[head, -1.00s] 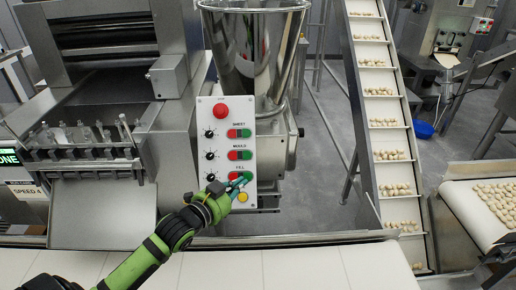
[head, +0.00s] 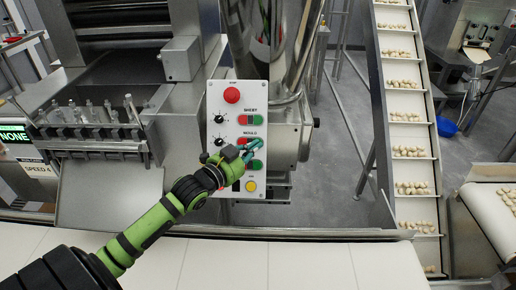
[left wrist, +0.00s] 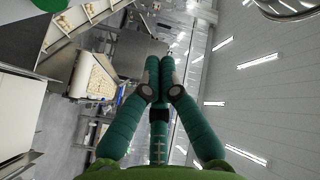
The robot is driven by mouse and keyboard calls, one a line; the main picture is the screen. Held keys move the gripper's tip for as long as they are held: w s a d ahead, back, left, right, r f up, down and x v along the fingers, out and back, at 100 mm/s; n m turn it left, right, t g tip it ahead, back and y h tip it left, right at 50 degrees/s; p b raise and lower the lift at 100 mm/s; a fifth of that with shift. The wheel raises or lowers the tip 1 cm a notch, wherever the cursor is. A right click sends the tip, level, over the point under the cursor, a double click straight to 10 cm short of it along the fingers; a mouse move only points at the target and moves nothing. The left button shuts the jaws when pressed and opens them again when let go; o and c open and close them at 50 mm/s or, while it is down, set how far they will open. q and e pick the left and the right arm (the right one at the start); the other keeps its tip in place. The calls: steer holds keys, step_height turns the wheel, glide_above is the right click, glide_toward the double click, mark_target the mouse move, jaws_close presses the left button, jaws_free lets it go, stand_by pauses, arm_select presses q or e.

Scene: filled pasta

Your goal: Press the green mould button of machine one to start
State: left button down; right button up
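The white control panel (head: 216,104) on the steel machine has a red stop button (head: 232,95) on top and rows labelled SHEET, MOULD and one below whose label is covered. In the MOULD row, the red button (head: 241,140) shows at its edge; the green button beside it is largely hidden by my fingertips. My left gripper (head: 255,146) reaches up from the lower left, its teal fingertips over the right part of that row. I cannot tell whether they touch it. In the left wrist view its fingers (left wrist: 160,72) are together and hold nothing. My right gripper is not in view.
Below are another green button (head: 256,165) and a yellow button (head: 251,186). A white conveyor (head: 310,262) runs across the front. An inclined conveyor (head: 378,120) with pasta rises at the right. A screen (head: 13,135) at the left edge reads partly "NONE".

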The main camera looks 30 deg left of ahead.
arm_select(q)
steer(key=shift+w+a+f+b, duration=0.45)
steer(key=shift+w+f+b, duration=0.1)
steer(key=shift+w+b, duration=0.2)
steer(key=shift+w+a+f+b, duration=0.45)
steer(key=shift+w+f+b, duration=0.1)
steer(key=shift+w+b, duration=0.15)
steer(key=shift+w+a+f+b, duration=0.45)
steer(key=shift+w+f+b, duration=0.1)
steer(key=shift+w+b, duration=0.2)
steer(key=shift+w, duration=0.15)
steer(key=shift+w+a+f, duration=0.2)
